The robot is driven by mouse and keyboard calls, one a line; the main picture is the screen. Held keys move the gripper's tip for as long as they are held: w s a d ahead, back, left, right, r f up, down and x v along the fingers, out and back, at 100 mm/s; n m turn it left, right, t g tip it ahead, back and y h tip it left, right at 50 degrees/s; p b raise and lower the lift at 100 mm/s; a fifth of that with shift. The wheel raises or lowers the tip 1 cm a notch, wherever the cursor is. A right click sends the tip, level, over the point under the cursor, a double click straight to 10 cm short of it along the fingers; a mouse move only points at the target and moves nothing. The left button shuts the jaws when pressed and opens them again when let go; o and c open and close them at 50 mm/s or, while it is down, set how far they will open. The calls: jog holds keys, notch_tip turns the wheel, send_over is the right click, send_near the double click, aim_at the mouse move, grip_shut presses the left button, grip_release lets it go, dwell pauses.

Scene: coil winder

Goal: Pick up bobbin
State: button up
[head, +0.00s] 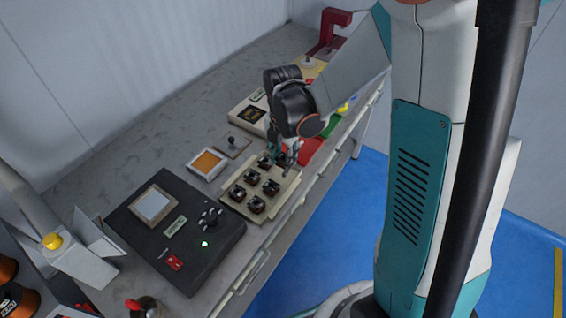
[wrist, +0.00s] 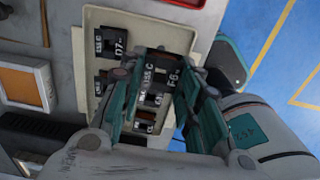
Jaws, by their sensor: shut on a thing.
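A beige tray (head: 232,207) holds several dark bobbins in rows on the bench. It also shows in the wrist view (wrist: 207,22). My gripper (head: 287,158) is at the tray's far right corner. In the wrist view my gripper (wrist: 165,95) has its teal fingers closed on the sides of a dark bobbin (wrist: 163,68) with white lettering. The fingers hide part of it, and I cannot tell whether it is clear of the tray. Another bobbin (wrist: 112,42), marked D7, sits in the tray to its left.
A black control box (head: 178,232) with a green light stands nearer on the bench. An orange-topped square (head: 207,163) lies left of the tray. Beyond my gripper are a pale device (head: 250,112) and red and green patches. Blue floor lies right of the bench.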

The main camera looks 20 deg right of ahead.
notch_tip(320, 180, up, 15)
jog(key=p, duration=0.4)
jog(key=shift+f, duration=0.2)
jog(key=shift+a+f, duration=0.1)
